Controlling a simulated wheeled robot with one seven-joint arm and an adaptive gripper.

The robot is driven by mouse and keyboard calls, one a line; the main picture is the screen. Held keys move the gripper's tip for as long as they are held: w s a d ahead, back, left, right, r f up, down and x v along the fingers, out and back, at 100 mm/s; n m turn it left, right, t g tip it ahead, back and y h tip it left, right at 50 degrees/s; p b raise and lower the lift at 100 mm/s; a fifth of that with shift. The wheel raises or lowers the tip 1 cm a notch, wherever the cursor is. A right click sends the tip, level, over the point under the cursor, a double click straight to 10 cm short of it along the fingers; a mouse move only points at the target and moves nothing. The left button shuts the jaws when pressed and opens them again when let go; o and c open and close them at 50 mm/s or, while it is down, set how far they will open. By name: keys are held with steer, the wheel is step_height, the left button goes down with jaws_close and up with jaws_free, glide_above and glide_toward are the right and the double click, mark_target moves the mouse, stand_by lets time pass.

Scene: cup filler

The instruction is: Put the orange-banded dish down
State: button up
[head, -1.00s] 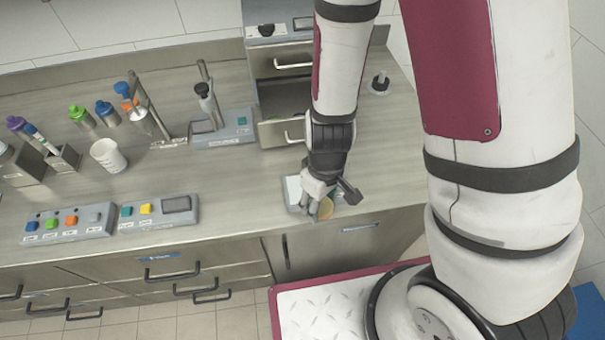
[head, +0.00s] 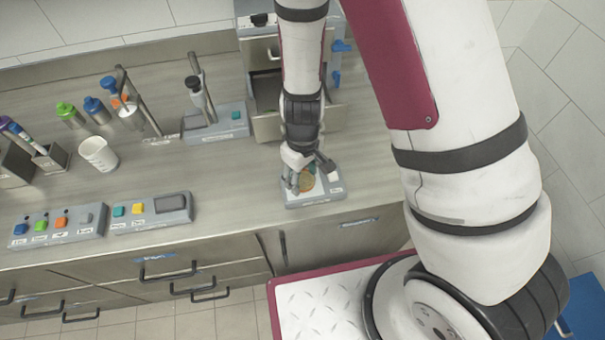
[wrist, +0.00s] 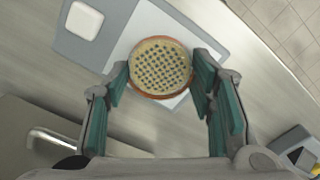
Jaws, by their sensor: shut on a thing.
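The orange-banded dish (wrist: 160,68) is round and shallow, with an orange rim and a pale, dark-dotted inside. My gripper (wrist: 160,78) is shut on it, one finger at each side. In the head view the dish (head: 306,184) shows partly between the fingers of my gripper (head: 308,178), over a grey plate (head: 325,201) near the counter's front edge. In the wrist view the dish overlaps the white pad (wrist: 117,58) of that plate. I cannot tell whether the dish touches the pad.
A small white block (wrist: 84,20) sits on the plate beside the dish. A drawer unit (head: 265,122) stands open behind my gripper. Button boxes (head: 150,211), a white cup (head: 98,154) and stands are to the left. The counter between them and the plate is clear.

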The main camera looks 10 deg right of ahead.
steer(key=o, duration=1)
steer(key=shift+f, duration=0.15)
step_height(320, 180, up, 13)
step_height(320, 180, up, 16)
steer(key=m+t+y, duration=0.2)
steer(key=m, duration=0.1)
glide_above(303, 178)
steer(key=s+d, duration=0.3)
steer(key=d, duration=0.2)
steer(key=shift+s+d+r+m+t+h, duration=0.35)
steer(key=shift+s+d+r+m+t, duration=0.45)
steer(key=shift+s+r, duration=0.8)
steer(key=shift+s+d+r+m+t+h, duration=0.3)
steer(key=shift+s+d+r+m+t, duration=0.15)
steer(key=shift+s+d+r, duration=0.9)
steer(key=shift+s+d+r+m+t+h, duration=0.35)
steer(key=shift+s+d+r+m+t, duration=0.3)
steer(key=shift+s+r, duration=1.2)
steer(key=shift+f, duration=0.1)
